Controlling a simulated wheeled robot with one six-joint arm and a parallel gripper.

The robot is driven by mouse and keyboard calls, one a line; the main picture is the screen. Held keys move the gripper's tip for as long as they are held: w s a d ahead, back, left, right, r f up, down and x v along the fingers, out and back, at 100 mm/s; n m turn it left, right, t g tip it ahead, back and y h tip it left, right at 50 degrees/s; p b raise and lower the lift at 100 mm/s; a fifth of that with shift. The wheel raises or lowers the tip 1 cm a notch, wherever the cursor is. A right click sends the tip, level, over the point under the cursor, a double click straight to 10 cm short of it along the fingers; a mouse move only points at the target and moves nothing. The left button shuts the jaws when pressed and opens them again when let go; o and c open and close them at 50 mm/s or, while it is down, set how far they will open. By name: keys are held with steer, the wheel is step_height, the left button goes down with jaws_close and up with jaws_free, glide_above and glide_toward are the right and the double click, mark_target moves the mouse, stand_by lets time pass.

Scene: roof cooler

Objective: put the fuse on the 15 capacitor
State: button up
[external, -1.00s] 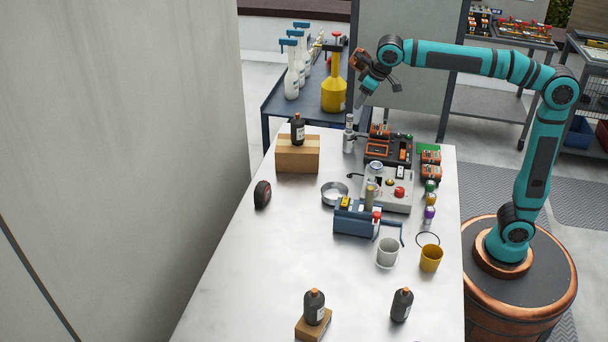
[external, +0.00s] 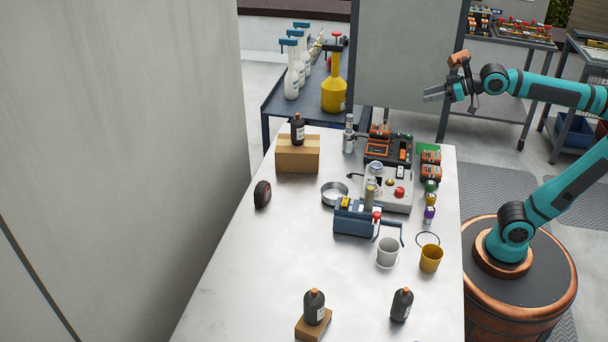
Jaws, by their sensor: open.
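My gripper (external: 434,93) is open and empty, raised above the far right end of the table and pointing left. Dark cylinders with orange tops and pale labels, possibly the capacitors, stand upright: one on a cardboard box (external: 297,130), one on a small brown block (external: 314,307), one directly on the table (external: 402,305). Their markings are too small to read, so I cannot tell which is the 15. A tan-grey upright cylinder (external: 371,194), possibly the fuse, stands at the blue toolbox; I cannot be sure of it. My gripper is far from all of these.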

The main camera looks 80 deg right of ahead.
steer(key=s+f+t, duration=0.2)
steer(key=s+t, duration=0.2)
steer(key=s, duration=0.8)
steer(key=shift+n, duration=0.3)
